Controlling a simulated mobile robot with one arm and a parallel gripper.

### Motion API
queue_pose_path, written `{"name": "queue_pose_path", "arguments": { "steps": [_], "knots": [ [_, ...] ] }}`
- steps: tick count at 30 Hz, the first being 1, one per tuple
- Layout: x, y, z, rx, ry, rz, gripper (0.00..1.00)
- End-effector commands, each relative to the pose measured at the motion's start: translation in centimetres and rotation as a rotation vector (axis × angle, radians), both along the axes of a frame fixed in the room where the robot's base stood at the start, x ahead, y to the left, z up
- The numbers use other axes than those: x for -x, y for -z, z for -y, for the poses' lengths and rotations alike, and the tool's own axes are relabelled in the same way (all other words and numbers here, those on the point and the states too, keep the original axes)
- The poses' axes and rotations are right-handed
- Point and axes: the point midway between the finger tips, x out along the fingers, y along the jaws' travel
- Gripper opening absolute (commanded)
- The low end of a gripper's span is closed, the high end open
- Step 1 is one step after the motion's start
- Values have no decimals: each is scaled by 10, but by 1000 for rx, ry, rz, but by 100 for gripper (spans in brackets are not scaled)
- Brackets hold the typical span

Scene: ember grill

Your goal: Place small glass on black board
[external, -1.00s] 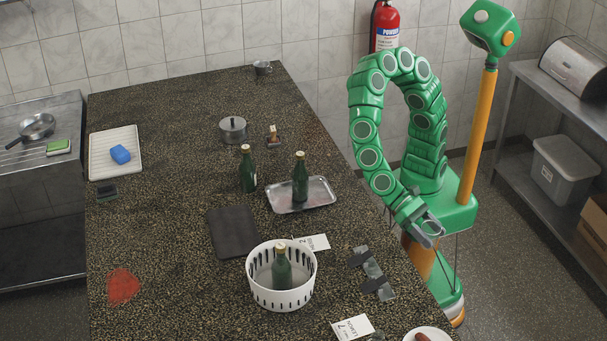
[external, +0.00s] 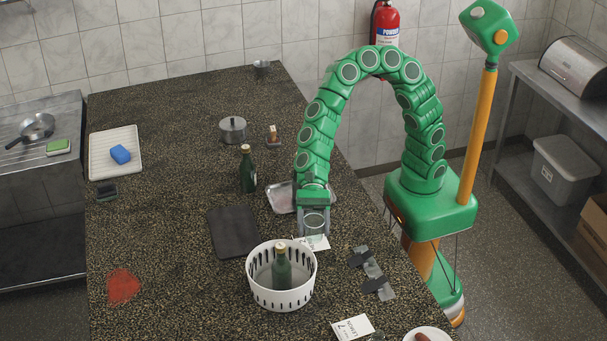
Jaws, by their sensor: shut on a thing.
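My gripper (external: 314,213) is at the end of the green arm, over the counter just behind the white basket. It is shut on a small clear glass (external: 316,224), which shows as a pale see-through cylinder below the wrist. The fingers are hard to make out against it. The black board (external: 233,232) lies flat and bare on the counter, to the left of my gripper and apart from the glass.
A white slotted basket (external: 262,291) with a green bottle (external: 281,268) inside stands in front of the board. Another green bottle (external: 247,168) stands behind the board. A metal tray (external: 281,198) is partly hidden by my arm. A pot (external: 232,130) is farther back.

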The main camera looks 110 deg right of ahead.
Motion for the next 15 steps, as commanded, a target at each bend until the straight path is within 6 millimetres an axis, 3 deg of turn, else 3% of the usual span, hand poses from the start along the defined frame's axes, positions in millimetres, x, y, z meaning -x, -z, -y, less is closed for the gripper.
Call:
{"name": "queue_pose_path", "arguments": {
  "steps": [6, 15],
  "knots": [
    [-64, 4, 69, 1, 196, 0, 31],
    [-128, 13, 172, 0, 445, -4, 31]
  ]
}}
